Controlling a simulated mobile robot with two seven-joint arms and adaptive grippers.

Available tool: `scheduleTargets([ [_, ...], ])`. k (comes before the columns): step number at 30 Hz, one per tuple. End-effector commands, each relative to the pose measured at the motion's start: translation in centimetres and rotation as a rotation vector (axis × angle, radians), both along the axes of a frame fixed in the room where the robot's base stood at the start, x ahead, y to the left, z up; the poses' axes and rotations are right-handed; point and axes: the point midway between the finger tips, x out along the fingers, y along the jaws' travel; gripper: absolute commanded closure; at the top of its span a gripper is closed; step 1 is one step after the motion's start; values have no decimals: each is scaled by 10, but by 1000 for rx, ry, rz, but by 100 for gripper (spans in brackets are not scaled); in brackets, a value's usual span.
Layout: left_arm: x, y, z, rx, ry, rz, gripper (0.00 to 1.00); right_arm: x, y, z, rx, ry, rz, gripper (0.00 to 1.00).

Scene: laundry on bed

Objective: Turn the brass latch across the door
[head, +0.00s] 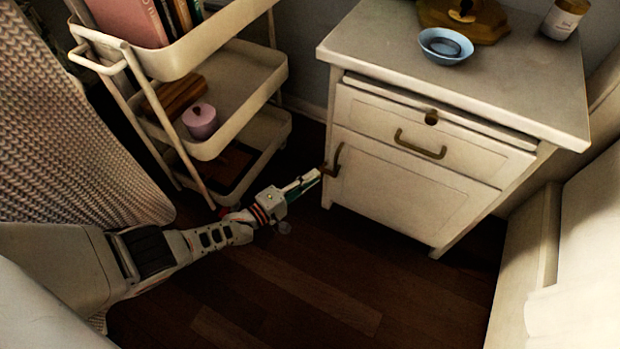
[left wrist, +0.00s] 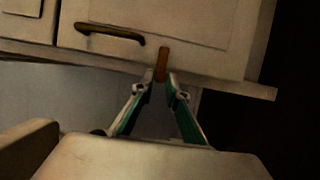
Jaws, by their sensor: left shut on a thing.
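The white cabinet door (head: 400,190) is closed against its frame and carries a dark curved handle (head: 337,158) near its left edge. The small brownish brass latch (left wrist: 163,64) sits at the door's edge, beside the handle, which also shows in the left wrist view (left wrist: 110,33). In the wrist view the latch runs from between my fingertips onto the door. My left gripper (head: 314,178) reaches the cabinet's left edge from the left. In the wrist view its two fingertips (left wrist: 161,80) are shut on the latch's near end, hiding that end. My right gripper is out of view.
Above the door is a drawer (head: 430,137) with its own handle. A blue bowl (head: 446,46) stands on the cabinet top. A white shelf cart (head: 265,75) is close behind my left arm. A knitted cover (head: 75,130) lies at left. The dark floor (head: 330,280) in front is clear.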

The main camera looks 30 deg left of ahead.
Motion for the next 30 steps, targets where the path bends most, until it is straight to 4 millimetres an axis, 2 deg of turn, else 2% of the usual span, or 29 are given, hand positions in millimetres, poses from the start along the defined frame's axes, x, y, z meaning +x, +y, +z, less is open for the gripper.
scheduleTargets([
  [19,1,-4,1,-23,-2,-5,100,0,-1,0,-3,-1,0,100],
  [20,1,-4,1,-23,-2,-5,81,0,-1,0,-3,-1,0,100],
  [21,1,-4,1,-23,-2,-5,70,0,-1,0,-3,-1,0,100],
  [30,0,-2,0,-21,0,-2,69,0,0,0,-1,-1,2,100],
])
